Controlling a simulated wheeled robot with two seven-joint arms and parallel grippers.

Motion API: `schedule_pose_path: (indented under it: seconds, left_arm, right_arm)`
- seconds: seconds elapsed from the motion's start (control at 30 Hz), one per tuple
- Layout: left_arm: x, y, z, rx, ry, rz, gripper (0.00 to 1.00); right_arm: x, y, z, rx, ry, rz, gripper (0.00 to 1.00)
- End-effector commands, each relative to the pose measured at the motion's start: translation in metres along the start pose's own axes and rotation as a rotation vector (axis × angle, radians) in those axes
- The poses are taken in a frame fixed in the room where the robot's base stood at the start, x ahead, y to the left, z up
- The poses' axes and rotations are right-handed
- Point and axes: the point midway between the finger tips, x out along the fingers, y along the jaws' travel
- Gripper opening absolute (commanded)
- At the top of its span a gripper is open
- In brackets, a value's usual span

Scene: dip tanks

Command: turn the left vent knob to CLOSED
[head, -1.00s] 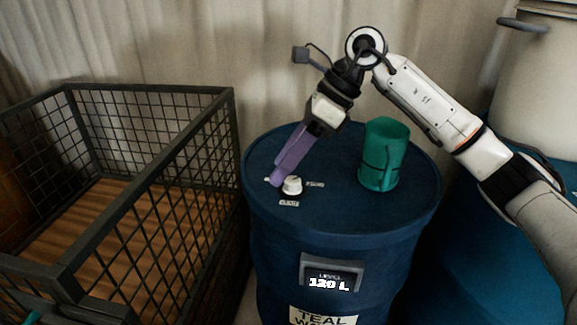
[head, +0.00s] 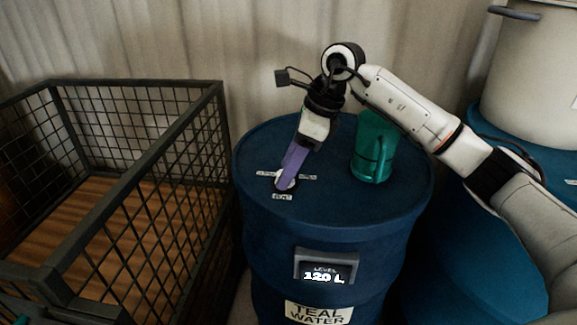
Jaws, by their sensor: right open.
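The white vent knob (head: 287,185) sits on top of the blue drum (head: 340,205), near its left front. Small label plates lie around it: one to the left (head: 266,173), one to the right (head: 308,177) and one in front (head: 282,197). Their words are too small to read surely. My right gripper (head: 284,183), with purple fingers, points down at the knob and covers most of it. It is open, with its fingertips at the knob; I cannot tell whether they touch it. The knob's pointer is hidden. My left gripper is out of view.
A teal jug (head: 370,160) stands on the drum right of the knob, partly behind my right arm. A wire-mesh crate (head: 215,130) stands left of the drum. The drum front has a level display (head: 325,268) reading 120 L. A pale pot (head: 535,85) stands at right.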

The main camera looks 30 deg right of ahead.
Motion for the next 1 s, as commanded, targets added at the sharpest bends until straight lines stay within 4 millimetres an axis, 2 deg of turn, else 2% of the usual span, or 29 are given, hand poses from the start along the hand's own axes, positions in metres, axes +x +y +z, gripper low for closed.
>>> schedule_pose_path:
  seconds: [0.27,0.5,0.77,1.0]
  left_arm:
    - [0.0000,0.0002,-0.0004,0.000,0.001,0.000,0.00]
    - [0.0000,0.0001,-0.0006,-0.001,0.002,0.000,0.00]
    - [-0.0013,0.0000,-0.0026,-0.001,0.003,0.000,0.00]
    - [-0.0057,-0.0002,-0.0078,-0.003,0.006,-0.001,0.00]
  right_arm:
    - [0.0015,0.0000,0.0001,0.000,0.000,0.000,0.46]
    - [0.0012,0.0001,0.0001,0.000,-0.001,0.000,0.06]
    - [0.0003,-0.0005,0.0004,-0.020,0.000,0.010,0.06]
    - [-0.0015,-0.0018,0.0015,-0.126,-0.001,0.054,0.06]
